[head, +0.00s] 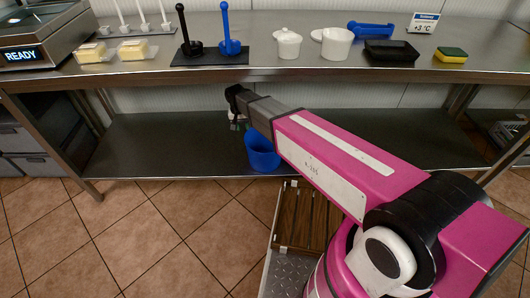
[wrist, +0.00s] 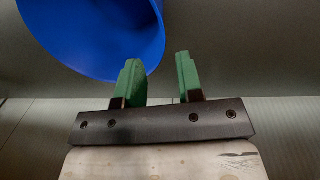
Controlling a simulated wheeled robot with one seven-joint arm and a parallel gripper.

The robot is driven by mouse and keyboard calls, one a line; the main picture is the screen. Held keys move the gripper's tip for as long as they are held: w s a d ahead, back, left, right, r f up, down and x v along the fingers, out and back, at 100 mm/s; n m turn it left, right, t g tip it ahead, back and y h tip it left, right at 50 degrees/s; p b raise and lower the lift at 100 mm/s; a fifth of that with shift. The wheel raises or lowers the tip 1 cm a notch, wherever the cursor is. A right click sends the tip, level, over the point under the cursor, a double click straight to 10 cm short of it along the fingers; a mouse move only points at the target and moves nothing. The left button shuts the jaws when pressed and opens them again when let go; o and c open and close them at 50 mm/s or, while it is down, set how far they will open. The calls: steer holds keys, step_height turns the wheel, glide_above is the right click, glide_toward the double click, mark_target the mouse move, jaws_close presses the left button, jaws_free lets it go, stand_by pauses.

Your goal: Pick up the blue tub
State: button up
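The blue tub (head: 263,158) stands on the lower shelf of the steel counter in the head view, near the shelf's front edge. My forearm hides part of its top. My gripper (head: 237,126) is in the space under the counter top, just left of and above the tub in the picture. In the wrist view the blue tub (wrist: 100,35) fills the upper left. The green fingers of my gripper (wrist: 159,62) are apart with a gap between them; the left finger overlaps the tub's edge in the picture. I cannot tell whether they touch. Nothing is gripped.
The counter top (head: 210,75) is above my gripper and carries a black holder (head: 190,48), a white jar (head: 287,44), a white mug (head: 335,43), a black tray (head: 391,51) and a sponge (head: 450,55). The lower shelf (head: 165,145) is clear left of the tub.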

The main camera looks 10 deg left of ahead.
steer(key=f, duration=0.3)
steer(key=d+f, duration=0.1)
steer(key=f, duration=0.6)
steer(key=shift+s+d+f, duration=0.15)
steer(key=shift+f, duration=0.2)
jaws_close()
